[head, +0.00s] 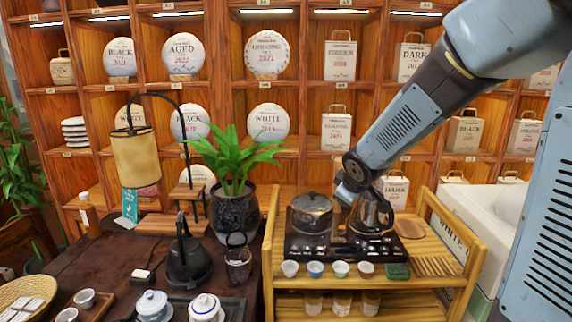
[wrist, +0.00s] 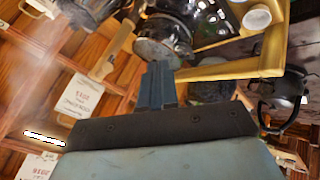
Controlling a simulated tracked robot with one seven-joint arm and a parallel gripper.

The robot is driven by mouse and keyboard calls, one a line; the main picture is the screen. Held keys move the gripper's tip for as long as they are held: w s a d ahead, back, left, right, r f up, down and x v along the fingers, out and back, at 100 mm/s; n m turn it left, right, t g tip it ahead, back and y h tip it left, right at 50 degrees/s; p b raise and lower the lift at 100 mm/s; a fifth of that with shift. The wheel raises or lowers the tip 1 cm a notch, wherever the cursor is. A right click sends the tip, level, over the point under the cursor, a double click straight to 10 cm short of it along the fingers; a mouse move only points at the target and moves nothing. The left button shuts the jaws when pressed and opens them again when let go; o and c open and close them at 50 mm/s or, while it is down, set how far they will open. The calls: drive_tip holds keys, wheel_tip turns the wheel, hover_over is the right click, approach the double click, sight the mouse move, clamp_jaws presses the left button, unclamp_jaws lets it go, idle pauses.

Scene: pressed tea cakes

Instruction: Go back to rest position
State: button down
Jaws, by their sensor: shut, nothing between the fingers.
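My gripper (wrist: 158,82) shows in the wrist view with its two fingers pressed together and nothing between them. In the head view my arm reaches in from the upper right, and its end hangs above the bamboo tea cart beside the glass kettle (head: 372,216). The fingertips are hard to make out there.
The cart (head: 440,290) also holds a second glass pot (head: 311,213) and a row of small cups (head: 340,269). Shelves with tea cakes (head: 267,52) and boxes stand behind. A dark table (head: 90,255) with an iron kettle (head: 188,262) and potted plant (head: 237,215) is at left.

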drive_tip(key=s+d+r+m+g, duration=0.1)
drive_tip(key=s+d+r+m, duration=0.1)
drive_tip(key=s, duration=0.7)
drive_tip(key=s+d+r+m, duration=0.3)
drive_tip(key=s+r+m, duration=0.1)
drive_tip(key=s, duration=0.5)
drive_tip(key=s+d+r+m+g, duration=0.1)
drive_tip(key=s+r+m, duration=0.3)
drive_tip(key=s, duration=0.5)
drive_tip(key=shift+d+g+h, duration=0.3)
drive_tip(key=shift+d, duration=0.5)
drive_tip(key=shift+r, duration=0.1)
